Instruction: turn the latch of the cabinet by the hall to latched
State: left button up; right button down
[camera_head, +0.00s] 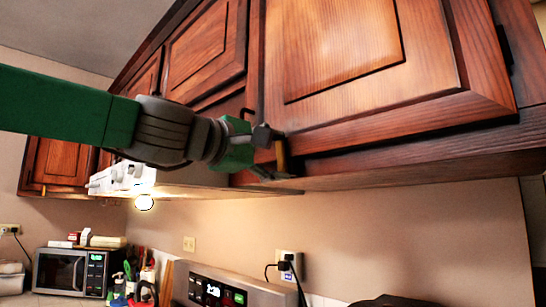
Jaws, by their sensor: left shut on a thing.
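My left gripper (268,152) reaches in from the left on a green arm. It is shut on the latch (281,158), a small brass-coloured piece at the lower left corner of the wooden cabinet door (430,75). The gripper fingers hide much of the latch, so I cannot tell its exact angle. The door looks flush or nearly so with the cabinet frame (420,152). My right gripper is not in view.
More upper cabinets (208,50) run back to the left behind my arm. A range hood (122,178) with a lit lamp hangs below them. A microwave (70,272), utensils and a stove panel (215,292) stand lower down.

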pick_arm(q)
jog(key=shift+m, duration=0.7)
jog(key=o, duration=1.2)
jog(key=shift+w+d+f, duration=0.2)
jog(key=shift+w+d, duration=0.05)
jog(key=shift+s+a, duration=0.2)
jog(key=shift+s, duration=0.2)
jog(key=v, duration=1.1)
jog(key=shift+w+a, duration=0.2)
jog(key=shift+a, duration=0.05)
